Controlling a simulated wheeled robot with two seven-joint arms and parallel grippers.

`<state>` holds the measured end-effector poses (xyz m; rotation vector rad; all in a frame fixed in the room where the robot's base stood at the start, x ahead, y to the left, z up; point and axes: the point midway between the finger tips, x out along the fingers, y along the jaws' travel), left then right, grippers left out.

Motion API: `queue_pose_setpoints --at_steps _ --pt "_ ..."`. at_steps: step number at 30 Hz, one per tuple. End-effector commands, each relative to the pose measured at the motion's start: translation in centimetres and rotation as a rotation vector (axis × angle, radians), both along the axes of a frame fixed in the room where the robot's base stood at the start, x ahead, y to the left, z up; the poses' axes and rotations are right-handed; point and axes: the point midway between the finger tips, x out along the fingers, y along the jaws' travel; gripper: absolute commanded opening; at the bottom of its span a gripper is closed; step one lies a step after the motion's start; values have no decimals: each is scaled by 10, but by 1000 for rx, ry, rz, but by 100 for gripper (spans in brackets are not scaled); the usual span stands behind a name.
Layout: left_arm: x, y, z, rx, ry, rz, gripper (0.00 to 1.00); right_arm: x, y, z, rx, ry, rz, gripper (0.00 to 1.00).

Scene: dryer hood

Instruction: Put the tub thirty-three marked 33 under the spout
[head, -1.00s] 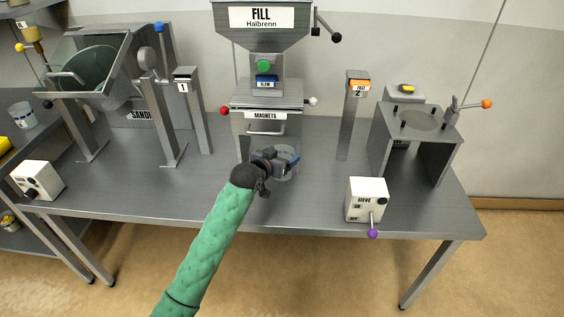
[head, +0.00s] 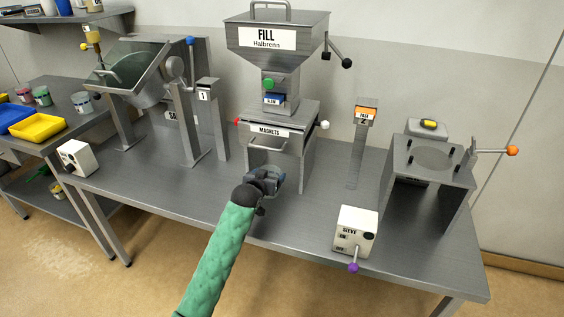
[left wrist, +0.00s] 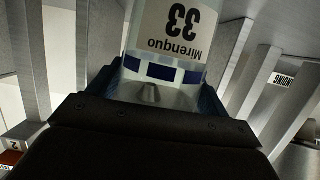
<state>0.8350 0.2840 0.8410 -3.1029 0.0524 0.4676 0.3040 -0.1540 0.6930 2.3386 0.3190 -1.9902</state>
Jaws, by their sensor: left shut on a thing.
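The tub thirty-three (left wrist: 170,35) is pale with a white label reading 33 and a blue band; it appears upside down in the left wrist view. My left gripper (left wrist: 150,95) is shut on it. In the head view this gripper (head: 266,181) is in front of the magnets unit (head: 282,120), with the tub (head: 279,178) mostly hidden behind the fingers. The fill hopper (head: 275,40) stands above the magnets unit. The spout itself cannot be made out. My right gripper is not in view.
A white sieve control box (head: 356,230) stands at the table's front right, and the sieve stand (head: 430,170) is behind it. Post 1 (head: 213,120) is left of the magnets unit and post 2 (head: 361,140) right. Bare table (head: 310,215) lies between gripper and box.

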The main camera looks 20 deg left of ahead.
Motion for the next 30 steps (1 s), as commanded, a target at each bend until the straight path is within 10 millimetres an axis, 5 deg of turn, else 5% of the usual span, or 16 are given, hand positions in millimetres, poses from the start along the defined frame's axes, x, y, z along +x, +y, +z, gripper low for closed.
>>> queue_pose_setpoints --at_steps 6,12,21,26,30 --pt "49 -2 3 1 0 0 53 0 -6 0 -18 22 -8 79" --pt "84 -3 2 1 1 0 53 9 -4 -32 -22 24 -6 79" --pt "108 -4 2 0 0 -1 53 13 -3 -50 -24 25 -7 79" --pt "134 -5 2 0 1 -1 53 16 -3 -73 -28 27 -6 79" --pt "134 -5 -10 0 3 -1 53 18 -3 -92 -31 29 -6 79"
